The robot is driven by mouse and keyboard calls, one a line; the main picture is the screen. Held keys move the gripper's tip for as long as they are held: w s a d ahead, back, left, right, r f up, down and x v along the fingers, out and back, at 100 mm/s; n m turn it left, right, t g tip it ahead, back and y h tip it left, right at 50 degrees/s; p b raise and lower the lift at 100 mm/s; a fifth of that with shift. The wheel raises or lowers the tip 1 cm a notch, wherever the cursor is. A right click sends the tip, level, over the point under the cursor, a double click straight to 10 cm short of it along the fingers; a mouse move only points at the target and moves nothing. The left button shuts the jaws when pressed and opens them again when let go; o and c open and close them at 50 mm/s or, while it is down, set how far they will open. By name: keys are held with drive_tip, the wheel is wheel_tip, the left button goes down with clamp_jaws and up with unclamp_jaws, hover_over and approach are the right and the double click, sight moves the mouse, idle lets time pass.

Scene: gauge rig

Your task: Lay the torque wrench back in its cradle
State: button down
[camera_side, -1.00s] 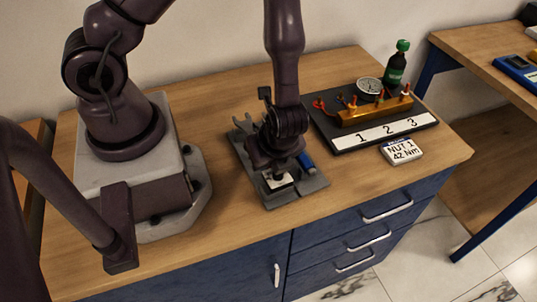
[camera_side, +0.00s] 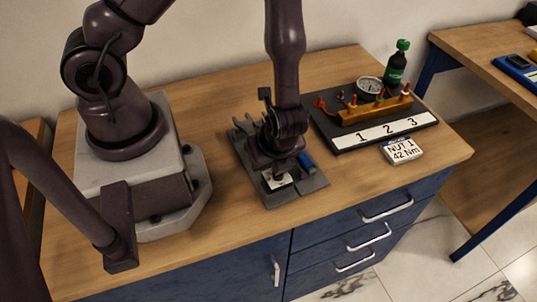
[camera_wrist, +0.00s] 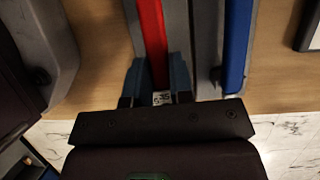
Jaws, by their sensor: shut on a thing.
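The cradle is a grey tray (camera_side: 312,184) on the bench, with forked grey ends (camera_side: 243,124) at its back left. My gripper (camera_side: 281,172) is low over the tray, pointing down. In the wrist view my gripper (camera_wrist: 159,88) is shut on the torque wrench (camera_wrist: 152,40), whose red handle lies between the fingers with a small numbered label. Grey tray surface (camera_wrist: 178,25) runs beside it. A blue-handled tool (camera_wrist: 238,45) lies parallel at right; it also shows in the side view (camera_side: 306,161). I cannot tell whether the wrench touches the tray; my gripper hides most of it from the side.
A black board (camera_side: 345,146) marked 1, 2, 3 carries a brass bar (camera_side: 372,110) and a gauge (camera_side: 369,86) behind right. A green-capped bottle (camera_side: 396,68) stands beyond. A display reading NUT 1, 42 Nm (camera_side: 402,151) is at right. Bench front is clear.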

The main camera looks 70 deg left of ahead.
drive_tip(key=shift+f, duration=0.6)
drive_tip(key=c, duration=0.9)
unclamp_jaws()
drive_tip(key=v, duration=1.3)
drive_tip(key=s+a+r+n+t+h, duration=0.1)
drive_tip(key=a+r+n+t, duration=0.1)
drive_tip(key=r+n, duration=0.3)
drive_tip(key=s+a+r+n+t+h, duration=0.1)
drive_tip(key=a+r+n+t+h, duration=0.1)
drive_tip(key=a+r+n, duration=0.3)
drive_tip(key=s+a+r+n+t+h, duration=0.1)
drive_tip(key=s+a+r+n, duration=0.1)
drive_tip(key=r+n, duration=0.5)
drive_tip(key=shift+a+r+t+h, duration=0.35)
drive_tip(key=shift+a+r, duration=0.45)
drive_tip(key=shift+r, duration=0.3)
